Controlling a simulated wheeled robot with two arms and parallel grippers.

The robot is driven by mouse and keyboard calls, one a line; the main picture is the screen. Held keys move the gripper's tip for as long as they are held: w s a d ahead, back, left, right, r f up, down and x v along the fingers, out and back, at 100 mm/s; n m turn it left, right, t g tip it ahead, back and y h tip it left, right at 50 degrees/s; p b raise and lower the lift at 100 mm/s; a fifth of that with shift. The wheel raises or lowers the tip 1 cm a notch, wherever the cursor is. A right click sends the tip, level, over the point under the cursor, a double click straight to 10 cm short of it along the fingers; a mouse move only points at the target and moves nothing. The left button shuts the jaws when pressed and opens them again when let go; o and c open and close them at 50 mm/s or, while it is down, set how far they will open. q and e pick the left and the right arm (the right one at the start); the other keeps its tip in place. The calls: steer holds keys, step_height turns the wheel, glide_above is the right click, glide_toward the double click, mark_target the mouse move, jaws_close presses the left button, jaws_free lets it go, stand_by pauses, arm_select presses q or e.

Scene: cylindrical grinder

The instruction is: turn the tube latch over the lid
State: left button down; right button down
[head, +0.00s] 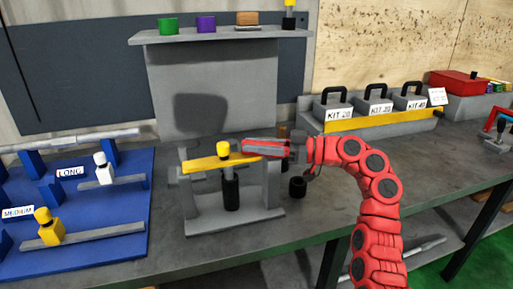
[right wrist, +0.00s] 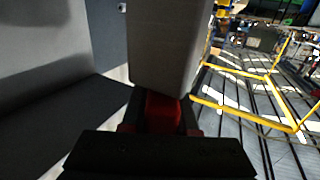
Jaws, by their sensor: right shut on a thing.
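The tube latch looks to be the yellow bar (head: 205,163) lying nearly level across the grey fixture (head: 235,213) in the head view. A yellow knob (head: 224,149) stands above its middle, and a black cylinder (head: 231,192) stands below it. My right gripper (head: 255,148) comes in from the right and is shut at the bar's right end; its fingers partly hide the contact. In the right wrist view, a grey slab fills the area ahead of the gripper (right wrist: 165,100), and the bar cannot be made out. I cannot tell which part is the lid. My left gripper is not in view.
A blue board (head: 130,205) with several bars and knobs is at left. A shelf (head: 205,37) with coloured pieces is above the fixture. A small black cup (head: 298,187) stands right of it. Kit boxes (head: 375,109) stand at the back right. The bench front is clear.

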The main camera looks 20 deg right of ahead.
stand_by(0.3)
steer(key=c, duration=0.7)
jaws_free()
steer(key=p+v, duration=0.1)
steer(key=v, duration=1.6)
steer(key=shift+s+d, duration=0.1)
steer(key=shift+d, duration=0.1)
